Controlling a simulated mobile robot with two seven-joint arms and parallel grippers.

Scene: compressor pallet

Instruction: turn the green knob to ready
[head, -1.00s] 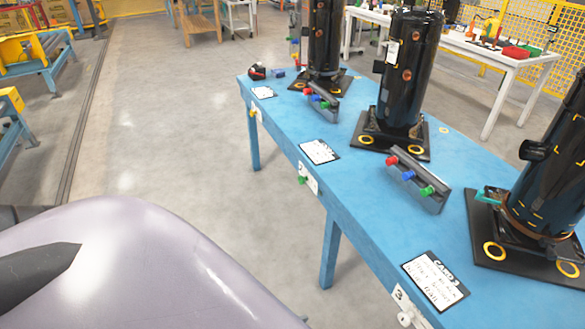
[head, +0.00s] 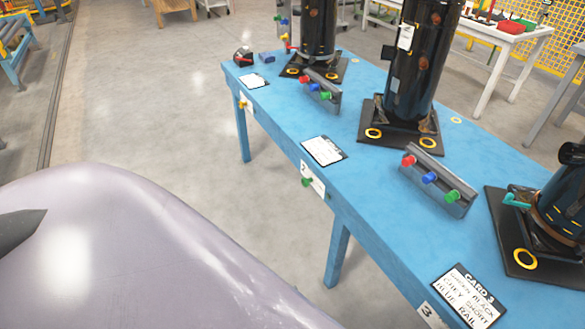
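A green knob (head: 307,182) sits on a white plate (head: 312,178) fixed to the front side of the blue table (head: 270,120). The plate carries a number that looks like 2. The knob is small here and its pointing direction cannot be read. Other green pieces show on the grey blocks on the tabletop: one on the near block (head: 452,196) and one on the far block (head: 325,96). Neither of my grippers is in view.
Black compressors (head: 410,70) on dark base plates stand along the table. White cards (head: 324,151) lie near its front edge. A yellow knob (head: 242,104) sits on the table's far front side. My smooth grey body fills the lower left. The floor left of the table is clear.

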